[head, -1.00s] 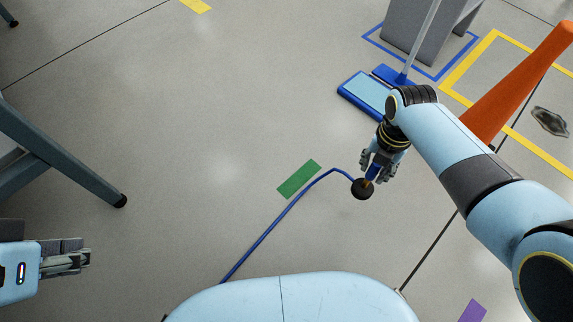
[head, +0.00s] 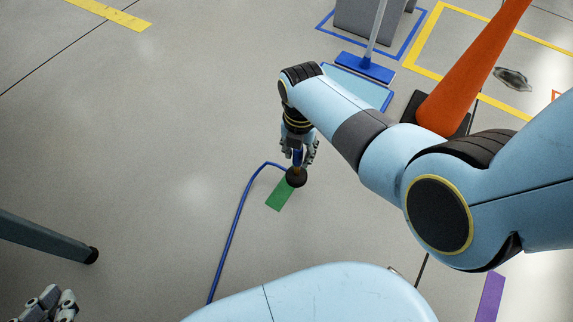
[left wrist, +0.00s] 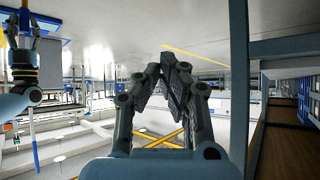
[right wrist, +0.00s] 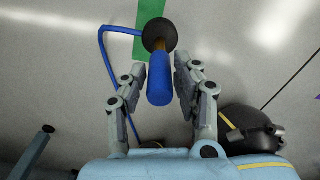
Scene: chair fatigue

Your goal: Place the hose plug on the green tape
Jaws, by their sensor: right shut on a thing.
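The hose plug, with its round black end (head: 296,177) and blue handle (right wrist: 158,85), is held by my right gripper (head: 298,155). In the right wrist view, my right gripper (right wrist: 158,78) has a finger on either side of the handle. The green tape (head: 279,196) lies on the floor; the black end overlaps its upper right end in the head view. The tape also shows behind the plug in the right wrist view (right wrist: 149,12). Whether the plug touches the floor cannot be told. My left gripper (left wrist: 163,68) is empty, its fingertips together, far from the plug.
A blue hose (head: 236,205) runs from the plug across the floor. A grey leg (head: 45,238) is at left.

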